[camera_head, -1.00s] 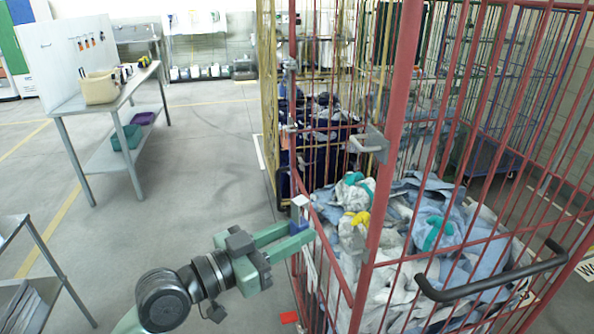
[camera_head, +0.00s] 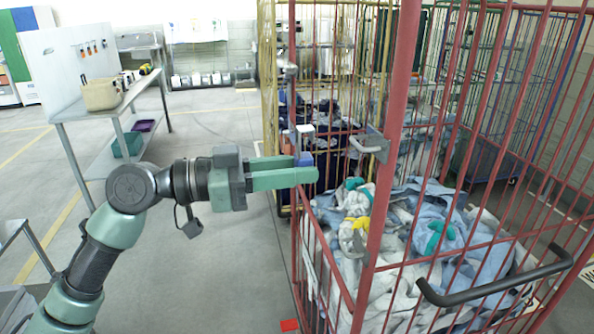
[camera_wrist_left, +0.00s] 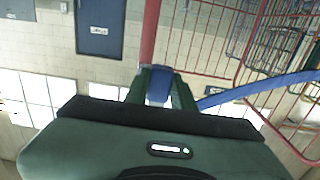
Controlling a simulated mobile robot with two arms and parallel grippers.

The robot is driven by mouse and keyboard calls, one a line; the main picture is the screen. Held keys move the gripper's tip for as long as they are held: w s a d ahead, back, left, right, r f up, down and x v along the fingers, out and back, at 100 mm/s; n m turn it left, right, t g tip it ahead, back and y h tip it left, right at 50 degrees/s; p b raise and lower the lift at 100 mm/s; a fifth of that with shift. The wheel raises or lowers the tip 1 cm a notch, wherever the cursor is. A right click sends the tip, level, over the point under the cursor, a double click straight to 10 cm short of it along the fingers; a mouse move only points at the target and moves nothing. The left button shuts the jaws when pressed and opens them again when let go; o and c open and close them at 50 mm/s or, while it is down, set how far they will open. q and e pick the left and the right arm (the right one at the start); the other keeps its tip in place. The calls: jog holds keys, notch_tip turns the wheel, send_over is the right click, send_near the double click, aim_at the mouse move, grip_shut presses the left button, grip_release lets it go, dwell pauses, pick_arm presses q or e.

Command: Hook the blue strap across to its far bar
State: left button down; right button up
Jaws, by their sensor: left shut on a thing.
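My left gripper (camera_head: 308,172) is shut on the blue strap's end piece (camera_head: 305,159), a small blue block with a pale top. It is raised at the left front side of the red cage (camera_head: 395,130), near its thin bars. In the left wrist view the blue end piece (camera_wrist_left: 158,87) sits between the green fingers (camera_wrist_left: 158,92), and the blue strap (camera_wrist_left: 255,88) runs off to the right. A red upright bar (camera_wrist_left: 150,35) stands just beyond the fingertips. I cannot tell whether the end piece touches a bar. My right gripper is not in view.
The red cage holds crumpled blue and white cloths (camera_head: 430,240). A grey latch (camera_head: 370,143) and a black handle (camera_head: 495,282) stick out from it. A yellow cage (camera_head: 268,80) stands behind.

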pick_arm(q)
jog(key=shift+p+x, duration=0.3)
jog(key=shift+x, duration=1.9)
jog(key=shift+d, duration=0.15)
jog(key=x, duration=0.3)
jog(key=shift+d, duration=0.15)
dwell(0.6)
jog(key=shift+f, duration=0.15)
jog(key=shift+f+b, duration=0.95)
jog(key=shift+b, duration=0.05)
